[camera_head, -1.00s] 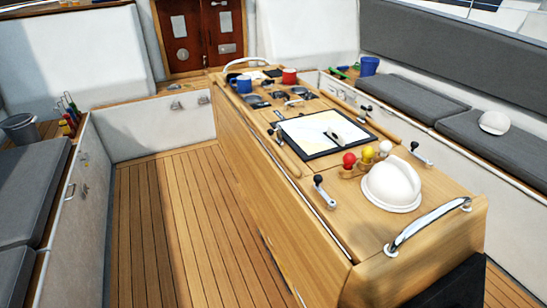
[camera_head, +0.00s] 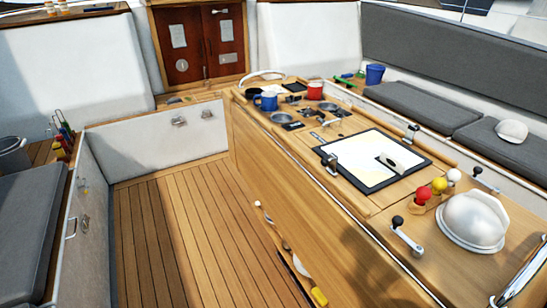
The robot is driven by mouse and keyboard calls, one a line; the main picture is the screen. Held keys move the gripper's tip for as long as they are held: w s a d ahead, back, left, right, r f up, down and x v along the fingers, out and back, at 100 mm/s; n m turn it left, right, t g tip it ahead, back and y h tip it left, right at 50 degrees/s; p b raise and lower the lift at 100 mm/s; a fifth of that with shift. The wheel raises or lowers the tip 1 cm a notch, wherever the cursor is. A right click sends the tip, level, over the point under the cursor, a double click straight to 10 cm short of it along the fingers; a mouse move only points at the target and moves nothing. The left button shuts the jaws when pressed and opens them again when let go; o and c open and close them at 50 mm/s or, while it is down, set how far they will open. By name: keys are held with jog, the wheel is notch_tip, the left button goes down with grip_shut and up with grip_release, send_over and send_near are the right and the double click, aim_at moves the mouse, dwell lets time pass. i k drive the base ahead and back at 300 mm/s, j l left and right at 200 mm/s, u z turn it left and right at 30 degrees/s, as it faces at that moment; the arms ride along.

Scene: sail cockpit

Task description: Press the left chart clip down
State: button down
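A chart on a dark-framed board (camera_head: 385,152) lies on top of the wooden console. At the board's left edge stands a small metal fitting with a dark top (camera_head: 328,161), which looks like the left chart clip; it appears raised, but it is too small to be sure. A similar fitting (camera_head: 411,132) stands at the board's far right corner. My gripper is not in view.
Black-knobbed levers (camera_head: 406,236) and red, yellow and white knobs (camera_head: 439,185) stand near a white dome (camera_head: 473,220). Blue (camera_head: 268,101) and red (camera_head: 315,90) mugs stand at the far end. The plank floor (camera_head: 190,230) left of the console is clear.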

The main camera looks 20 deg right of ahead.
aim_at(332, 162)
jog(key=i+j, duration=1.05)
